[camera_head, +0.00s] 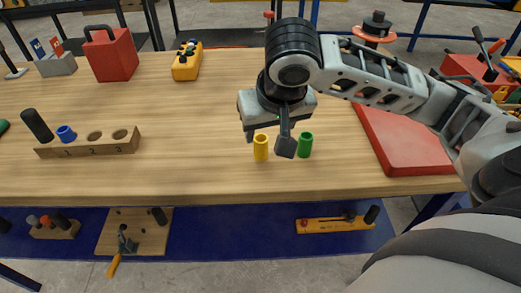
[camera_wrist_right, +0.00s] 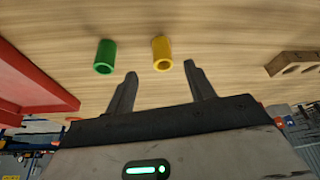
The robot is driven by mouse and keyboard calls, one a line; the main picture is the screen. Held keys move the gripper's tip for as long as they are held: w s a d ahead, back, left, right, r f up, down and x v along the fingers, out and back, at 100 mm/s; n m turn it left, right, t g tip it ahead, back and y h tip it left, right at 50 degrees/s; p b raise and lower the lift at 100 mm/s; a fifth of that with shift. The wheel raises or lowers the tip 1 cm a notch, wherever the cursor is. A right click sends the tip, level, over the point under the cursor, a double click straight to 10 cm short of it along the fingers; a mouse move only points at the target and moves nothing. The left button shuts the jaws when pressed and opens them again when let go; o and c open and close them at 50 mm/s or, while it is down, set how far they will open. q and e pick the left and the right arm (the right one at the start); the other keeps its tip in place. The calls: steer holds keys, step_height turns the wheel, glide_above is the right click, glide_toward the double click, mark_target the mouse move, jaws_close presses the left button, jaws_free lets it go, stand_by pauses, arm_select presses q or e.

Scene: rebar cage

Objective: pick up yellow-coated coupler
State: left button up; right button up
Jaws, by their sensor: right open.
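The yellow-coated coupler (camera_head: 261,147) is a short hollow tube standing upright on the wooden table. It also shows in the right wrist view (camera_wrist_right: 162,54), just past and between the fingertips. My right gripper (camera_head: 268,143) is open and empty. In the right wrist view its two fingers (camera_wrist_right: 160,68) are spread apart, with the yellow coupler slightly beyond them; I cannot tell whether they touch it. A green coupler (camera_head: 305,145) stands just right of the yellow one, and appears left of the fingers in the wrist view (camera_wrist_right: 105,56). My left gripper is not visible.
A red tray or plate (camera_head: 400,150) lies at the table's right. A wooden block with numbered holes (camera_head: 88,144) holds a blue ring (camera_head: 66,134) at left. A red box (camera_head: 110,55) and a yellow control box (camera_head: 187,62) stand at the back. The table's middle left is clear.

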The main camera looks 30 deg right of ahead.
mark_target(262, 140)
steer(key=x, duration=0.5)
steer(key=b+x, duration=0.1)
steer(key=x, duration=0.2)
steer(key=shift+w+f, duration=0.1)
steer(key=shift+w, duration=0.3)
jaws_close()
